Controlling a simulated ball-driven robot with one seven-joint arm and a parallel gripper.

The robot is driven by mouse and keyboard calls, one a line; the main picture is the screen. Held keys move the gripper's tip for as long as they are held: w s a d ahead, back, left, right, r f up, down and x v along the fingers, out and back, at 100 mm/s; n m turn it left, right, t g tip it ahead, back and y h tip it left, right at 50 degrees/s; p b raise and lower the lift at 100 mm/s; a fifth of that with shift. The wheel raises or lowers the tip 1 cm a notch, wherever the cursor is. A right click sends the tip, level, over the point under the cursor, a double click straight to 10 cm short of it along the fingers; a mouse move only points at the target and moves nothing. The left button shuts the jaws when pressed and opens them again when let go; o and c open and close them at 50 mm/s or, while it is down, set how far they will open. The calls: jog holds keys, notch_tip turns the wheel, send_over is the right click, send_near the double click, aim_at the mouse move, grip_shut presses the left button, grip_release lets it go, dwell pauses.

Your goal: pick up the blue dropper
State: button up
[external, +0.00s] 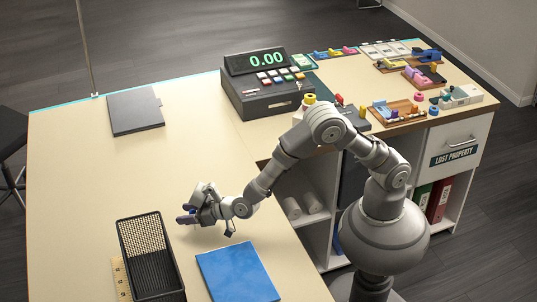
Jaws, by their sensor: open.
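My gripper (186,214) is over the left part of the cream counter (75,180), above and right of the black mesh basket. Its two dark bluish fingertips point left and are apart. I see nothing held between them, though the gripper is small in this view. I cannot pick out the blue dropper with certainty. Small blue items lie among the clutter at the back right, including a blue piece (427,54) at the far end, too small to name. The inside of the basket is partly hidden by its walls.
The black mesh basket (150,258) and a blue folder (237,272) lie near the front. A wooden ruler (121,280) is left of the basket. A dark folder (135,111) and a cash register (268,88) are farther back. The counter's left middle is clear.

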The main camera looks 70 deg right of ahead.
grip_shut()
jog(key=shift+r, duration=0.15)
